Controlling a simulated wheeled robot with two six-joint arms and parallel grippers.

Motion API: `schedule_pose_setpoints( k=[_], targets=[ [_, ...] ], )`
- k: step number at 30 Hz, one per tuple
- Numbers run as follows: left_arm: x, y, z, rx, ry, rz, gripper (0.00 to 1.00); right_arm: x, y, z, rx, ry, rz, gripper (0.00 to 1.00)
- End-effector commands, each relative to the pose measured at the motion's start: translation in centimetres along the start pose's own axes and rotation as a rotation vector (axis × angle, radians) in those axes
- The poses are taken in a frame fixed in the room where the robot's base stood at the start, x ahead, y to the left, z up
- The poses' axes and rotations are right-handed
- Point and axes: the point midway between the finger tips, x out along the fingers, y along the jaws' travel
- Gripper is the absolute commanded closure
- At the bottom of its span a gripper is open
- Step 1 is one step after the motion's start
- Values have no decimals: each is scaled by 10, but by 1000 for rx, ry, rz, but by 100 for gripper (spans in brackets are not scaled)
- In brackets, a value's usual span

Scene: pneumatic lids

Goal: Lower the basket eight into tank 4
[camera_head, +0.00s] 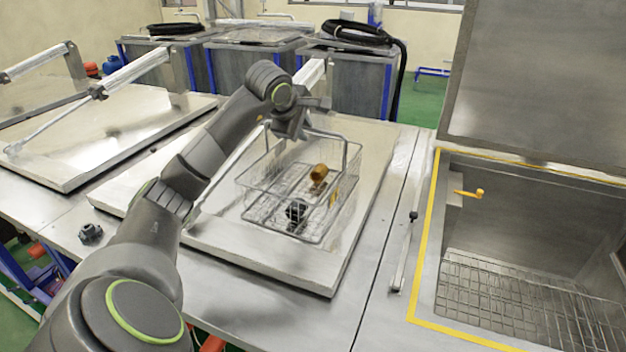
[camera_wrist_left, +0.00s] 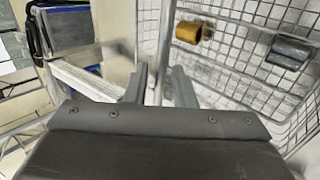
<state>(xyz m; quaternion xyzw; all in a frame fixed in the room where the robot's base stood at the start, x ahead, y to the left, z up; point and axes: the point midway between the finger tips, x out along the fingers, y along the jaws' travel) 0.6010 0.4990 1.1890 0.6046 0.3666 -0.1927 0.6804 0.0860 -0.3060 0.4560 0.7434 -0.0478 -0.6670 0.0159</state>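A wire basket (camera_head: 262,170) with a tall handle hangs or rests over a closed metal lid (camera_head: 290,272); I cannot tell if it touches. Inside lie a brass-coloured part (camera_head: 318,174) and a dark part (camera_head: 296,210). My left gripper (camera_head: 294,124) is at the top of the handle. In the left wrist view, the left gripper (camera_wrist_left: 160,88) has its fingers around the handle bar (camera_wrist_left: 163,45). To the right, an open tank (camera_head: 545,225) has a yellow-edged rim, a wire rack inside and its lid raised. No number shows. My right gripper is out of view.
The raised lid (camera_head: 540,80) stands behind the open tank. A yellow lever (camera_head: 469,193) is on the tank's inner wall. A metal strut (camera_head: 405,245) lies between the closed lid and the tank. A dark knob-like part (camera_head: 90,233) sits on the front deck.

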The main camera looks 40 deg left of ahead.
Motion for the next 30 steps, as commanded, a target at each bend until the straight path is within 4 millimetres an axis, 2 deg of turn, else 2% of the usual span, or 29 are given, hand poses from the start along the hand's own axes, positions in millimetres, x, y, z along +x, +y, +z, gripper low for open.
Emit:
schedule_pose_setpoints(
  k=[1, 5, 16, 30],
  targets=[
    [0, 0, 0, 0, 0, 0, 84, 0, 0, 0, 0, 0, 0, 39],
    [0, 0, 0, 0, 0, 0, 100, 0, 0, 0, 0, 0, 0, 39],
    [-5, 5, 0, 1, 0, 8, 100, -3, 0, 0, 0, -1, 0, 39],
    [-22, 22, 0, 1, 0, 9, 100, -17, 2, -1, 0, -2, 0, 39]
  ],
)
